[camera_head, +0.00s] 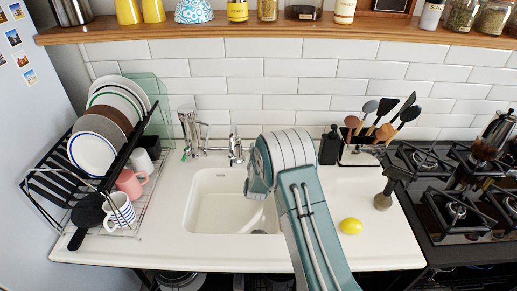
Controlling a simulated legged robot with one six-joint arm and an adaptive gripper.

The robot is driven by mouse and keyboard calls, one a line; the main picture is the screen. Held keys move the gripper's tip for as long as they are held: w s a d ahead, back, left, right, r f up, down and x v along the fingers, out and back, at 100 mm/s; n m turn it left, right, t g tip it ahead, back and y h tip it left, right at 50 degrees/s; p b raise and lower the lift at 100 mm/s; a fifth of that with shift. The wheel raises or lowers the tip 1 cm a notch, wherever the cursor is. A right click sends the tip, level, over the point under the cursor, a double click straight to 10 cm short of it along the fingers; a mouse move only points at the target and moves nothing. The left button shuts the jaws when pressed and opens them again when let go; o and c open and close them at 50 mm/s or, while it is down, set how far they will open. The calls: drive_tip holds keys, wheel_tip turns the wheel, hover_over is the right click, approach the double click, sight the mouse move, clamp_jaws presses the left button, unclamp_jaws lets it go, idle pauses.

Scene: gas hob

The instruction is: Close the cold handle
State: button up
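Chrome tap fittings stand behind the white sink (205,207). One chrome fitting (190,132) is on the left, with a tall body. A second chrome fitting (236,150) is to its right, close to my arm. The fittings are small here, so I cannot tell which part is the cold handle or whether it is open or closed. My teal and grey arm rises from the bottom and bends over the right side of the sink. My gripper does not show, and I cannot see it touching any handle.
A dish rack (140,215) with plates and mugs stands left. Right of the sink are a black block (330,147), a utensil holder (360,155), a lemon (351,226) and the gas hob (425,190). A wooden shelf (270,29) spans the wall above.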

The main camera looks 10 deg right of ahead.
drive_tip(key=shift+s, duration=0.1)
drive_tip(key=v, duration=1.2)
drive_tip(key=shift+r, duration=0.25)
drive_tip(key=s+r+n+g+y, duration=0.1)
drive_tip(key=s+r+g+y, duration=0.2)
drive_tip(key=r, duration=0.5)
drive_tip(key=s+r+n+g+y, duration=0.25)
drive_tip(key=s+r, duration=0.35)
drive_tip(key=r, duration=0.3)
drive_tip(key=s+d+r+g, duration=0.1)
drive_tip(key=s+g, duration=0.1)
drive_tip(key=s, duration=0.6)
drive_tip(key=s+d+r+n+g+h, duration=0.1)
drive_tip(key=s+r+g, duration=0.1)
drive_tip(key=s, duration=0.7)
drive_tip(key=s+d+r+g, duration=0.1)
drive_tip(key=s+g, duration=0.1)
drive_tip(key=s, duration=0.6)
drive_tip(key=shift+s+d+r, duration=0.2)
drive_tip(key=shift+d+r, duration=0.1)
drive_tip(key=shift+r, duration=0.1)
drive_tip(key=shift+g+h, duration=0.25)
